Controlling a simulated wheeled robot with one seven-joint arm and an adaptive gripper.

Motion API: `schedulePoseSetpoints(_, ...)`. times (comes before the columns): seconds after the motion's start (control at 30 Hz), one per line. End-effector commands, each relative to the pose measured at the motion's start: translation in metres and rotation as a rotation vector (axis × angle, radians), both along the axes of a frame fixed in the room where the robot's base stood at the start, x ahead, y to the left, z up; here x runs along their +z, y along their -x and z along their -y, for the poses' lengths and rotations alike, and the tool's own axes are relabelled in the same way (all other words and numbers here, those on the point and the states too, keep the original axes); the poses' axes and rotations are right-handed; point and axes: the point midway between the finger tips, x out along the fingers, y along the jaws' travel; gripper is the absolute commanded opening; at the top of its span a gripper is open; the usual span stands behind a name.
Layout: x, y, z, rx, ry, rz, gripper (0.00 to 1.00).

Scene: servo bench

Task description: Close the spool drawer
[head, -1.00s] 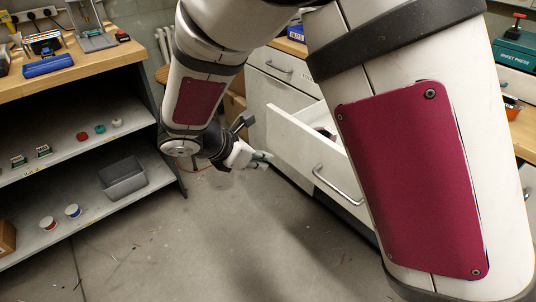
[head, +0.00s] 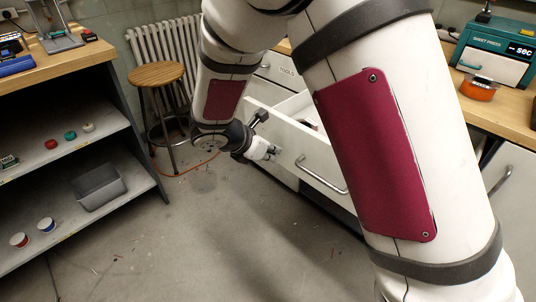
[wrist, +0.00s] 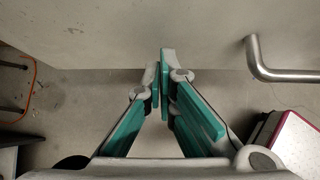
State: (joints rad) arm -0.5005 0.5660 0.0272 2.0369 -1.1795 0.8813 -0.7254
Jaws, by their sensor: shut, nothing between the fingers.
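The spool drawer (head: 284,128) is a pale drawer standing pulled out from the cabinet, with a metal bar handle (head: 322,176) on its front. My arm hides part of it, and its contents barely show. My gripper (head: 276,152) is shut and empty at the drawer front, left of the handle. In the wrist view my gripper (wrist: 161,60) has its teal fingertips together close to the pale drawer front (wrist: 130,35). The handle (wrist: 275,68) is to the right of the fingers there. I cannot tell whether the fingertips touch the front.
A shelf unit (head: 110,130) with a grey bin (head: 98,187) and small spools stands at left. A wooden stool (head: 157,75) and a radiator (head: 185,45) are behind. A sheet press (head: 497,50) sits on the right bench. The floor between is clear.

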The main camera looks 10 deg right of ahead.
Motion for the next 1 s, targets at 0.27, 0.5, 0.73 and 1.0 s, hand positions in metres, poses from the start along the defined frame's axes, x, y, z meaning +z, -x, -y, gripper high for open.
schedulePoseSetpoints(0.27, 0.000, -0.001, 0.002, -0.001, 0.000, 0.001, 0.00)
schedulePoseSetpoints(0.5, 0.001, -0.017, 0.025, -0.006, 0.001, 0.002, 0.00)
schedulePoseSetpoints(0.73, 0.001, -0.049, 0.070, -0.006, 0.002, 0.001, 0.00)
schedulePoseSetpoints(1.0, 0.001, -0.093, 0.131, -0.006, 0.002, 0.001, 0.00)
